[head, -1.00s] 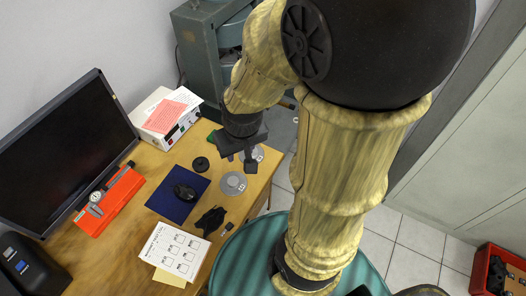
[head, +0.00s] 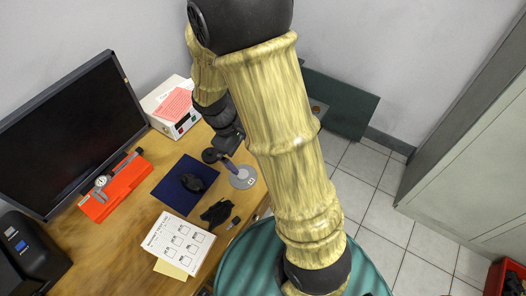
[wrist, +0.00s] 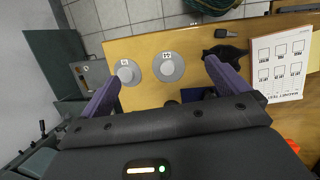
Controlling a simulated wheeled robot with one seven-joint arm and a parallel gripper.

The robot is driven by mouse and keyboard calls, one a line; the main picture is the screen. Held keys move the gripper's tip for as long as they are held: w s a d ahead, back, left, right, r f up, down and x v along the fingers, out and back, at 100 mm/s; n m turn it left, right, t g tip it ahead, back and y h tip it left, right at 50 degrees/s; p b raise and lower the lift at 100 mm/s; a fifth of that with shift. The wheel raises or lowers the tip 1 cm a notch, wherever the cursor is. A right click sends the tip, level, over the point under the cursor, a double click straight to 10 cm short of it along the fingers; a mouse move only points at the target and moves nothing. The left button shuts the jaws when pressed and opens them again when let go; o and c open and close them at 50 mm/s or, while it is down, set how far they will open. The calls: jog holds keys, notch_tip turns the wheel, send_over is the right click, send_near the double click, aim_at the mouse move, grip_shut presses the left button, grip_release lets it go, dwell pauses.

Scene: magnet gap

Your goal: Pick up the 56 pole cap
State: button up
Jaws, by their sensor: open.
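Two grey round pole caps, each with a raised centre and a small white label, lie flat on the wooden desk. In the wrist view one cap (wrist: 169,70) lies between the fingers' lines and the other cap (wrist: 128,74) lies left of it, near the left fingertip. The labels are too small to read surely, so I cannot tell which is the 56. The head view shows one cap (head: 241,178); my arm hides the other. My gripper (wrist: 162,72) is open and empty, its purple fingers spread above the caps. In the head view the gripper (head: 230,157) is partly hidden by my arm.
A monitor (head: 72,132) and a white instrument box (head: 172,107) stand behind. Open floor lies beyond the desk edge.

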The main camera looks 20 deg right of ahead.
jog(key=w+a+f+n+t+h+b, duration=0.1)
jog(key=w+f+n+h+b, duration=0.1)
jog(key=w+f+n+h, duration=0.1)
jog(key=w+a+f+n+t+h+b, duration=0.1)
jog(key=w+f+n+h+b, duration=0.1)
jog(key=f, duration=0.6)
jog(key=w+a+f+n+h+b, duration=0.2)
jog(key=w+f+n+h, duration=0.3)
jog(key=w+n, duration=0.1)
jog(key=shift+w+f+n+t, duration=0.15)
jog(key=shift+w+n+t, duration=0.1)
jog(key=shift+n+t, duration=0.15)
jog(key=shift+w, duration=0.2)
jog(key=p+x, duration=0.1)
jog(key=x, duration=1.1)
jog(key=shift+w+d, duration=0.1)
jog(key=shift+d, duration=0.1)
